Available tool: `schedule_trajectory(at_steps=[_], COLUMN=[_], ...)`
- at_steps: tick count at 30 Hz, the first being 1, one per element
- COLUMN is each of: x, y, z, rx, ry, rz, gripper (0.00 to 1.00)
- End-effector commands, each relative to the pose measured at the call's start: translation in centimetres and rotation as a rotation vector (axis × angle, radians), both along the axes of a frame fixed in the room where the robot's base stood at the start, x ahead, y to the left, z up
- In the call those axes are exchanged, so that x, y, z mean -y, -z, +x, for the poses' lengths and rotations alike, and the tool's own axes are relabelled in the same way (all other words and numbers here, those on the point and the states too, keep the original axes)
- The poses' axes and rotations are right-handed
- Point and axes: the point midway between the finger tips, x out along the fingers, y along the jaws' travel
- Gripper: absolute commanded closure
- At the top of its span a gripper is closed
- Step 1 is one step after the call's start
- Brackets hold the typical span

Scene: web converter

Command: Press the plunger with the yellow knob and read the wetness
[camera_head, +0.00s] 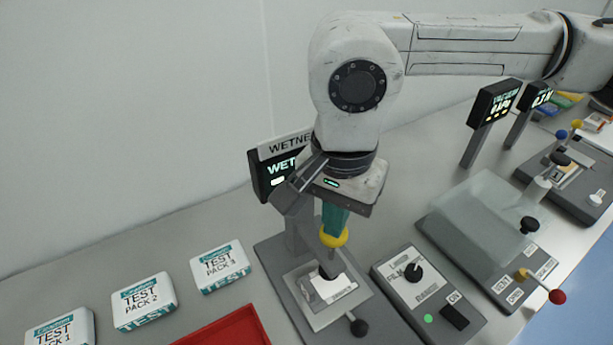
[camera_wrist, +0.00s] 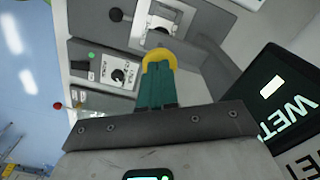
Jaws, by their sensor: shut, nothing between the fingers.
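The yellow knob (camera_head: 333,238) tops the plunger, whose dark lower end (camera_head: 328,270) is over a white piece (camera_head: 334,288) on the grey tester (camera_head: 300,302). I cannot tell whether that end touches the piece. My gripper (camera_head: 335,225) points down with its teal fingers shut and empty, directly over the knob and apparently touching its top. In the wrist view the knob (camera_wrist: 158,58) shows just beyond the fingertips (camera_wrist: 158,68). The wetness display (camera_head: 268,180) is lit behind my gripper, which hides part of it. In the wrist view the display (camera_wrist: 290,95) shows "WET"; no reading is legible.
White test packs (camera_head: 220,265) and a red tray (camera_head: 232,328) are to the left. A control box (camera_head: 412,285) with a black dial and green light stands close right of the tester. Farther right are a clear-covered machine (camera_head: 480,220) and a vacuum display (camera_head: 495,103).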

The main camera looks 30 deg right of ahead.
Motion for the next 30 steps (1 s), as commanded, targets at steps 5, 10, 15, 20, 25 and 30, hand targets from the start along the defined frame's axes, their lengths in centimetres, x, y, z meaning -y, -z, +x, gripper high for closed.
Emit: schedule_trajectory(at_steps=[5, 10, 15, 20, 25, 30], x=[0.0, 0.0, 0.0, 0.0, 0.0, 0.0], y=[0.9, 1.5, 2.1, 2.7, 3.3, 3.9], z=[0.0, 0.0, 0.0, 0.0, 0.0, 0.0], rx=[0.0, 0.0, 0.0, -0.001, -0.001, -0.001], ry=[0.0, 0.0, 0.0, 0.0, 0.0, 0.0], rz=[0.0, 0.0, 0.0, 0.0, 0.0, 0.0], gripper=[1.0, 1.0, 1.0, 1.0, 1.0, 1.0])
